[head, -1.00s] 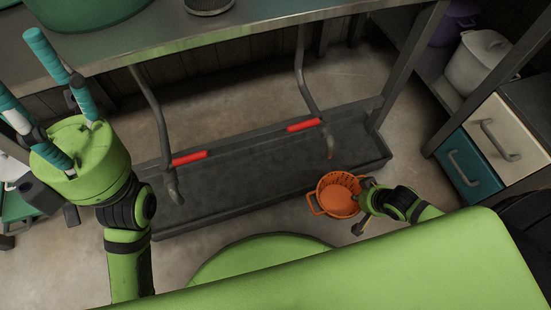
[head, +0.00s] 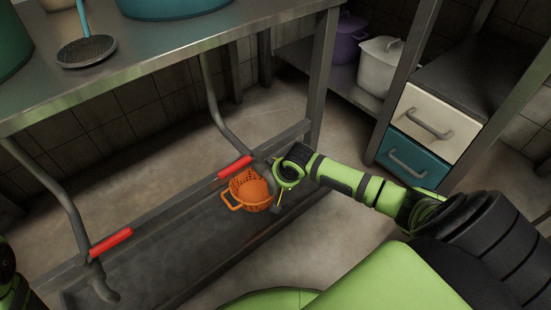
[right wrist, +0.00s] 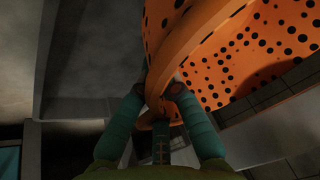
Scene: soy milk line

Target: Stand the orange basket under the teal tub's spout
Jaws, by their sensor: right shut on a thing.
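The orange basket (head: 250,190) is over the right part of the dark trough (head: 190,246), beside the lower end of the right spout pipe (head: 222,112). Whether it rests on the trough floor or hangs just above it, I cannot tell. My right gripper (head: 287,178) is at the basket's right side. In the right wrist view my teal fingers (right wrist: 160,115) are shut on the handle of the perforated basket (right wrist: 265,50). The teal tub (head: 170,6) stands on the steel table, cut off by the top edge. My left gripper is out of view; only a bit of that arm shows.
Red handles (head: 235,167) mark both pipes; the left pipe (head: 66,205) drops into the trough's left part. The steel table (head: 150,62) overhangs the trough and holds a strainer (head: 87,50) and a dark green tub (head: 12,42). A drawer cabinet (head: 425,120) stands right.

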